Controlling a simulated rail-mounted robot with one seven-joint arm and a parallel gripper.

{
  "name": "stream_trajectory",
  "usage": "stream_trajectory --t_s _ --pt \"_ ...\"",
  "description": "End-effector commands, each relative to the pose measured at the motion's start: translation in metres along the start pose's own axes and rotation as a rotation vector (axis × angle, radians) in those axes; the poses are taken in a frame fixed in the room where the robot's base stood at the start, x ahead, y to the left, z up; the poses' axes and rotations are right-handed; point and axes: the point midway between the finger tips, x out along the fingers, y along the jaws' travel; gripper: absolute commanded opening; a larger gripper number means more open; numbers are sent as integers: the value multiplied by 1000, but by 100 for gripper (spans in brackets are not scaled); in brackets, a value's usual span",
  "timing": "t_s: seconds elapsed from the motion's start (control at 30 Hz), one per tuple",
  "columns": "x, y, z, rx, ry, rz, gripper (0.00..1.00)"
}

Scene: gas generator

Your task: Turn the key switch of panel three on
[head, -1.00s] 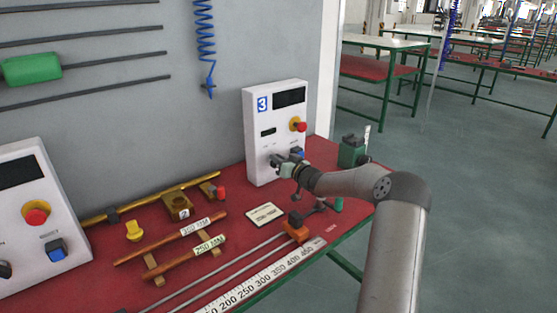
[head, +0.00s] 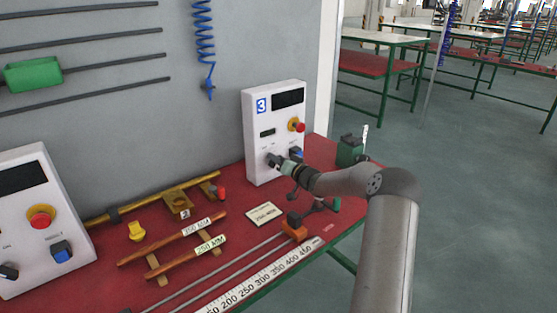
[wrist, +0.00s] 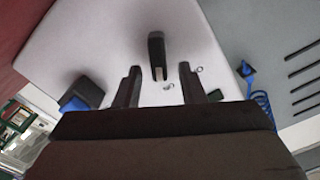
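Panel three (head: 283,118) is an upright white box marked with a blue 3 at the back right of the red bench. Its key switch shows in the wrist view as a dark knob (wrist: 157,52) with a pale mark at its near end. My gripper (wrist: 159,72) is open, with one finger on each side of the knob and visible gaps between. I cannot tell how deep the fingertips reach along it. In the head view my gripper (head: 276,160) is at the panel's lower left and mostly hides the switch.
A blue switch (wrist: 78,100) on a dark base sits beside my gripper on the panel. A red emergency button (head: 298,125) is higher up. A green vise (head: 349,152) stands right of the panel; copper pipes (head: 182,238) and a ruler lie in front.

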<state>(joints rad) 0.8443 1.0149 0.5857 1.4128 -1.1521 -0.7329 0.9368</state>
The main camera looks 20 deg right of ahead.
Motion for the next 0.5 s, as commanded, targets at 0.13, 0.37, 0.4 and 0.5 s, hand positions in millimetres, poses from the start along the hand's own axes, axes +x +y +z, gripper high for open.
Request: stream_trajectory --t_s 0.13,0.37,0.4,0.5 --pt "-1 0 0 -1 -1 1 36" --pt "-30 2 1 -1 -2 4 36" --pt "-39 2 1 -1 -1 3 36" --pt "-61 2 1 -1 -1 3 36"
